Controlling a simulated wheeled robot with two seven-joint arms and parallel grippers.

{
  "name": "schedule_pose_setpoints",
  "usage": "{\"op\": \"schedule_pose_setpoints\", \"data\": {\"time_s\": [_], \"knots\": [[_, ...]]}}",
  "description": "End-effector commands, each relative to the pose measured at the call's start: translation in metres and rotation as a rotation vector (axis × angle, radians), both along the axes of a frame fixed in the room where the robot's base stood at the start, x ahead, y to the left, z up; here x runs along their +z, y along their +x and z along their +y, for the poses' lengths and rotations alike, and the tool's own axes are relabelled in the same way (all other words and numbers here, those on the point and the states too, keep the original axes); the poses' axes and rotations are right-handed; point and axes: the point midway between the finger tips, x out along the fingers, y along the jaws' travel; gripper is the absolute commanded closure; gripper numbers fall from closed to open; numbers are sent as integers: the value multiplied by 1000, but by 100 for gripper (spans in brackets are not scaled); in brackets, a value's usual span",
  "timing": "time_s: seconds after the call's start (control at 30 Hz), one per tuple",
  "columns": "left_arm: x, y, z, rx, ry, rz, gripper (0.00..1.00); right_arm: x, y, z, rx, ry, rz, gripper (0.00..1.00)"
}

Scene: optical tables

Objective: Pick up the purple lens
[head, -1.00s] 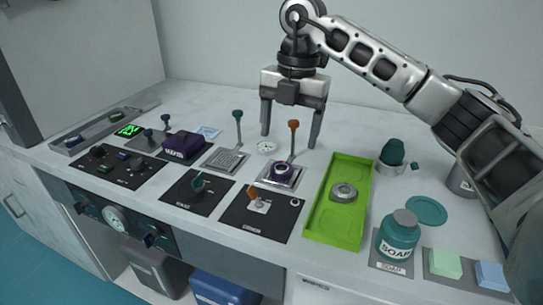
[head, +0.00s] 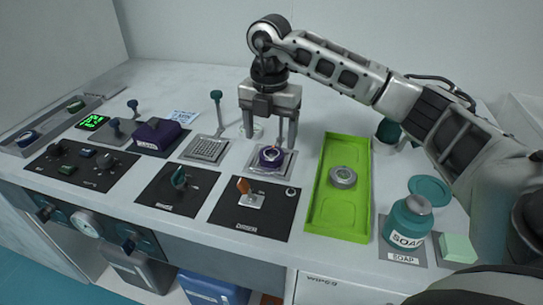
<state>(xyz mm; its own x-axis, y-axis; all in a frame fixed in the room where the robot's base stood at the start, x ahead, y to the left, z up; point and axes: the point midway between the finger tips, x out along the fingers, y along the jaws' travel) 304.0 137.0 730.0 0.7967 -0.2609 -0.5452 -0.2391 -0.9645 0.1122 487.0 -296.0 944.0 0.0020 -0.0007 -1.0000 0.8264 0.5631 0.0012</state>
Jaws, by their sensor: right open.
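The purple lens (head: 270,157) is a short purple ring with a pale centre. It sits on a small grey square plate (head: 257,168) near the middle of the table, left of the green tray. My right gripper (head: 270,141) points down with its two fingers apart and empty. In the picture its fingertips are just above and to either side of the lens, which stays in plain sight; I cannot tell how far behind or above it they are. My left gripper is not in view.
A green tray (head: 327,214) holding a grey ring (head: 343,177) lies to the right. A soap bottle (head: 408,221) stands beyond it. A black panel with an orange lever (head: 243,187) is in front. A perforated plate (head: 205,149) with a green-knobbed post is left.

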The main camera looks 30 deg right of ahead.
Motion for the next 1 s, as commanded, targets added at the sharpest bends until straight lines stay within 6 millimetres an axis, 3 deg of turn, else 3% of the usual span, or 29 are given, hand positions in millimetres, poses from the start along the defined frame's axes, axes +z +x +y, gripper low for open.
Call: {"op": "schedule_pose_setpoints", "data": {"time_s": [0.23,0.57,0.73,0.77,1.0], "knots": [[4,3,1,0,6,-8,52,-37,-1,-4,0,-1,4,25],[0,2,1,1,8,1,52,-45,0,-4,0,0,1,25],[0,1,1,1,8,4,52,-45,0,-4,0,0,1,70],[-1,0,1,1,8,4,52,-45,0,-4,0,0,1,75],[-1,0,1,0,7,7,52,-45,0,-4,0,0,1,75]]}}
